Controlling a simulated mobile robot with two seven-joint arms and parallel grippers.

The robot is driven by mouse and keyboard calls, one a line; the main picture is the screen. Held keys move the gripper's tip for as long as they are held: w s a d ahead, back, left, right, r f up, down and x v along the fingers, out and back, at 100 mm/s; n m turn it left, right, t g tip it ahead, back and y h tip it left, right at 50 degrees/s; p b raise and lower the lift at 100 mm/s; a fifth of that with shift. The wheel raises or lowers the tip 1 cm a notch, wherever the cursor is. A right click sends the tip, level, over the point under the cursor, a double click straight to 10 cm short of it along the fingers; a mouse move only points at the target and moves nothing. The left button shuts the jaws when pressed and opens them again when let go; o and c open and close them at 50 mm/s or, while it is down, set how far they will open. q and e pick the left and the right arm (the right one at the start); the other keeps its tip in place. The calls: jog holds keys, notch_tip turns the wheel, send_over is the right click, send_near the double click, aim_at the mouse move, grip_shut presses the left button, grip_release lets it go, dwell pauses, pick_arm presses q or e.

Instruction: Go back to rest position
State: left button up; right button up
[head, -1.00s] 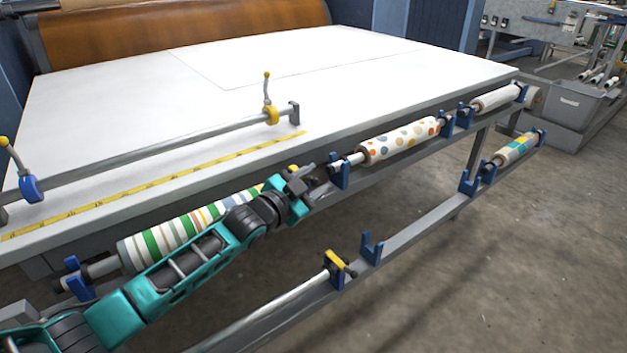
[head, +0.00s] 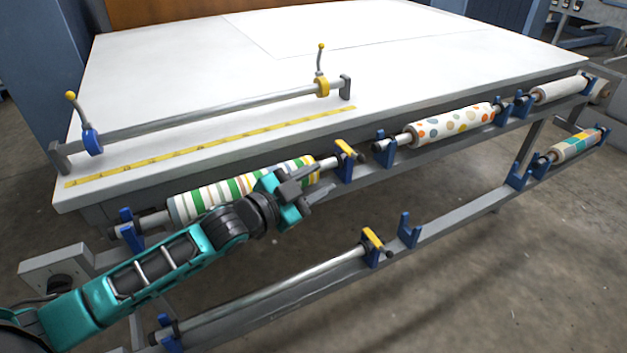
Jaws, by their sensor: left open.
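My left gripper (head: 318,184) is open and empty, in the middle of the head view. It is in front of the right end of a striped roll (head: 196,205), and my left arm hides part of that roll. The roll lies on a bar in blue brackets along the table's front, and a yellow latch (head: 346,150) sits across the bracket at its right end. My right gripper is not in view.
A white table (head: 400,60) carries a bar (head: 220,107) and a yellow ruler (head: 220,145). A dotted roll (head: 450,126), a white roll (head: 560,90) and a colourful roll (head: 576,145) sit to the right. A bare lower bar (head: 270,293) runs below. Floor at right is free.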

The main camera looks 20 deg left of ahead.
pick_arm(q)
jog(key=shift+s+a, duration=0.1)
jog(key=shift+s, duration=0.05)
dwell(0.4)
jog(key=s+d+f+n+g+y, duration=0.2)
jog(key=s+f+n, duration=0.2)
jog(key=s+f, duration=0.5)
jog(key=s+d+f+n+g+y, duration=0.2)
jog(key=s+f+n+g, duration=0.1)
jog(key=s+f, duration=0.7)
jog(key=shift+f+n+y, duration=0.4)
jog(key=shift+n, duration=0.2)
jog(key=shift+s, duration=0.1)
